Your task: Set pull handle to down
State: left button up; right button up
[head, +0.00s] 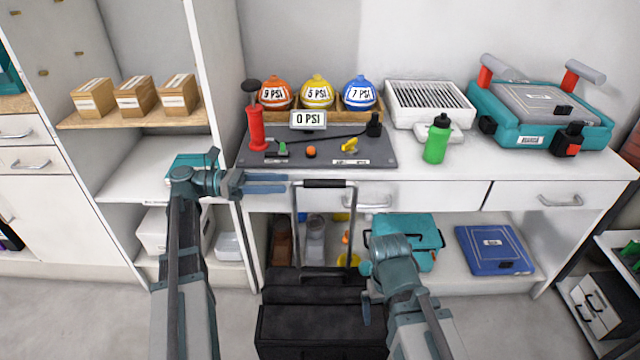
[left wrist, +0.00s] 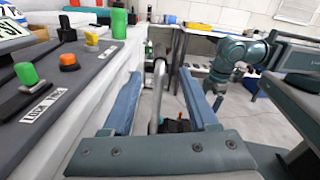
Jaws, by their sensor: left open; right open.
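The pull handle (head: 325,184) is a grey metal frame with a black grip. It stands raised on a black case (head: 312,325) on the floor in front of the counter. My left gripper (head: 288,183) is open, level with the top of the handle and just to its left. In the left wrist view, the handle's grey bar (left wrist: 157,92) shows between the two spread blue fingers (left wrist: 161,80); I cannot tell whether they touch it. My right gripper (head: 366,290) is low, right of the handle's lower part; its fingers are partly hidden by its wrist.
The white counter (head: 440,182) behind the handle bears a dark panel (head: 225,158) with a red pump (head: 256,128), a green bottle (head: 437,140) and a teal case (head: 540,115). A teal box (head: 425,230) and blue case (head: 494,250) lie on the lower shelf.

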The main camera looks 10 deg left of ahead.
aim_at(319, 181)
pick_arm(q)
jog(key=d, duration=0.3)
jog(key=w+d, duration=0.1)
jog(key=d, duration=0.2)
jog(key=w+d, duration=0.1)
jog(key=d, duration=0.3)
jog(key=shift+d, duration=0.1)
grip_shut()
dwell(1.2)
